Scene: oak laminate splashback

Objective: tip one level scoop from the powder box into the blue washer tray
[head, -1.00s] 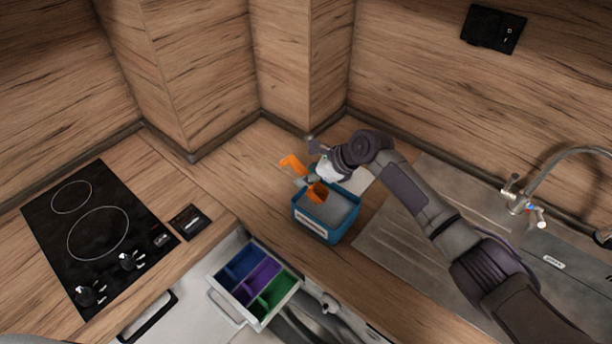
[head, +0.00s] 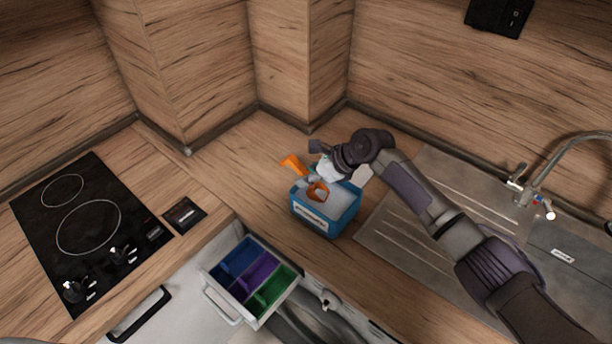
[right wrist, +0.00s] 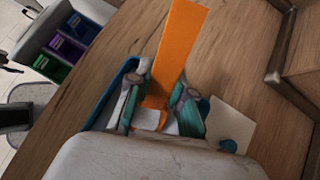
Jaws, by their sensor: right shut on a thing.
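My right gripper (head: 318,172) is shut on the handle of an orange scoop (head: 291,163), just above the blue powder box (head: 325,229). The scoop's bowl is at the box's open top, its orange rim showing around a pale inside; I cannot tell how full it is. Pale powder (head: 340,203) fills much of the box. In the right wrist view the orange handle (right wrist: 178,45) rises between the fingers (right wrist: 160,107). The washer drawer is pulled out, with a blue tray (head: 236,260), a purple one (head: 258,272) and a green one (head: 273,290). My left gripper is not in view.
A black hob (head: 82,228) lies at the left and a steel sink with a tap (head: 535,200) at the right. A pale flat piece (right wrist: 232,122) lies beside the box.

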